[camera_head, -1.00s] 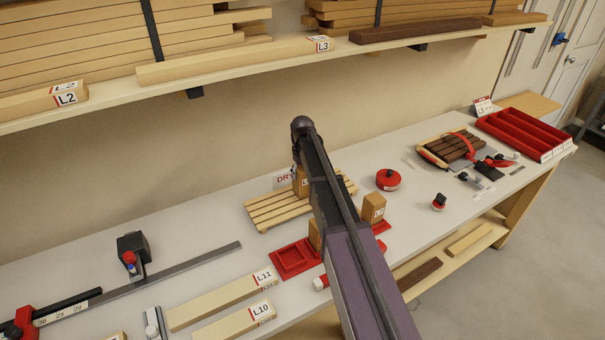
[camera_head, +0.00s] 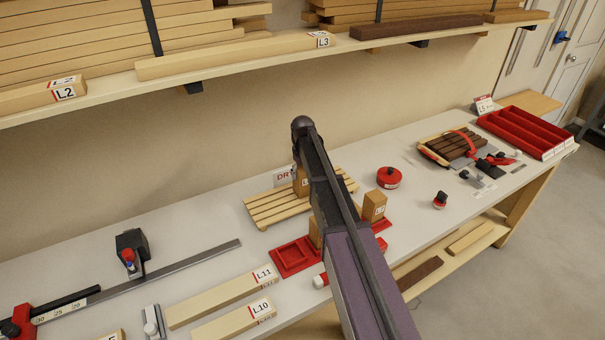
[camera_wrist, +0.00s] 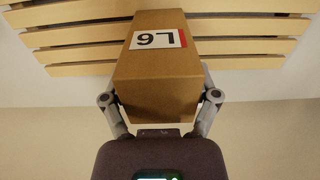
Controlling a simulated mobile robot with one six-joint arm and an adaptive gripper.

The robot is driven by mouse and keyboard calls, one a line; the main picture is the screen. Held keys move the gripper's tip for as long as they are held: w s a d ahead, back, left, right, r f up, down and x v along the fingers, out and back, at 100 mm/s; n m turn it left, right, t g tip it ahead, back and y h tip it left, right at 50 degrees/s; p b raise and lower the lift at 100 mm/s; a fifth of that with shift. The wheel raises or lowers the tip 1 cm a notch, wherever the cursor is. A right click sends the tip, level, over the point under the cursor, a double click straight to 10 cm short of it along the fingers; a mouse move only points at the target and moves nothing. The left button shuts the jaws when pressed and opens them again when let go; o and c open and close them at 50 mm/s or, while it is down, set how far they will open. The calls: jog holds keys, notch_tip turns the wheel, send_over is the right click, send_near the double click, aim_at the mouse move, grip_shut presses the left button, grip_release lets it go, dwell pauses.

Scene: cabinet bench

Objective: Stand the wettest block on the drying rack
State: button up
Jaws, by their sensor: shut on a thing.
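A light brown block with a white label, upside down in the wrist view and seeming to read L6 (camera_wrist: 158,62), is between the two fingers of my gripper (camera_wrist: 160,105), which is shut on it. In the head view the block (camera_head: 300,183) shows beside my arm, at the slatted wooden drying rack (camera_head: 270,212). The rack's slats (camera_wrist: 245,46) lie behind the block in the wrist view. I cannot tell whether the block rests on them. Two similar blocks stand at the red tray: one (camera_head: 374,206) to the right, one (camera_head: 314,234) mostly hidden by my arm.
The red tray has an empty square recess (camera_head: 293,256) at its left. A red round container (camera_head: 389,177) and a small red-and-black item (camera_head: 440,200) stand to the right. Boards L11 (camera_head: 222,297) and L10 (camera_head: 235,322) lie in front. A shelf (camera_head: 215,78) runs above the bench.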

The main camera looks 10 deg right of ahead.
dwell(0.3)
jog(key=o, duration=1.2)
jog(key=shift+c, duration=0.2)
jog(key=shift+r, duration=0.15)
jog(key=shift+r+p, duration=4.9)
jog(key=shift+p, duration=0.1)
jog(key=s+f+m+b, duration=0.1)
jog(key=s+f+b, duration=0.3)
jog(key=s, duration=1)
jog(key=s+f+m+b, duration=0.2)
jog(key=s+f+b, duration=0.1)
jog(key=s, duration=1.2)
jog(key=shift+f+m+b, duration=0.3)
jog(key=shift+f+b, duration=0.05)
